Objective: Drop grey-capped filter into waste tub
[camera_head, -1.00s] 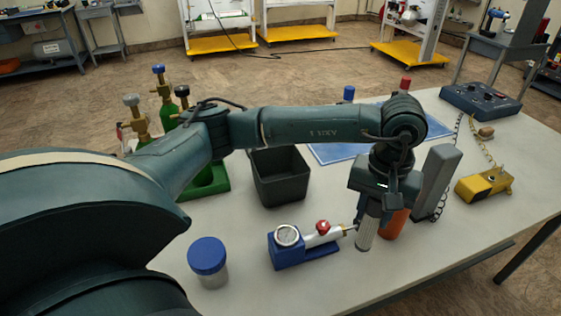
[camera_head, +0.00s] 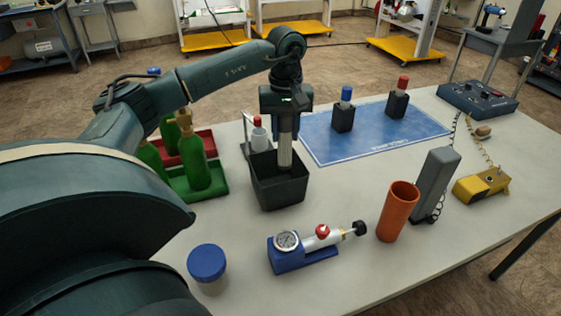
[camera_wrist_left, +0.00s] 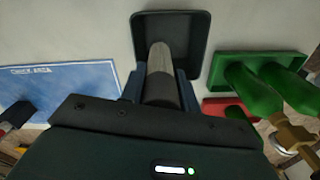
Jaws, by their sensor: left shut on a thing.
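My left gripper (camera_head: 284,132) is shut on a grey cylindrical filter (camera_head: 284,152), which hangs upright with its lower end over the dark waste tub (camera_head: 279,196). In the left wrist view the filter (camera_wrist_left: 160,62) points into the opening of the tub (camera_wrist_left: 187,22), between my gripper's fingers (camera_wrist_left: 159,88). The top of the filter is hidden by the gripper, so its cap cannot be made out. Whether its lower end is below the tub's rim is hard to tell. My right gripper is not in view.
Green bottles (camera_head: 192,150) in a green tray stand left of the tub. A red-capped bottle (camera_head: 258,136) stands just behind it. A blue mat (camera_head: 370,138) with two capped holders lies to the right. An orange cup (camera_head: 398,211) and a gauge pump (camera_head: 303,245) stand in front.

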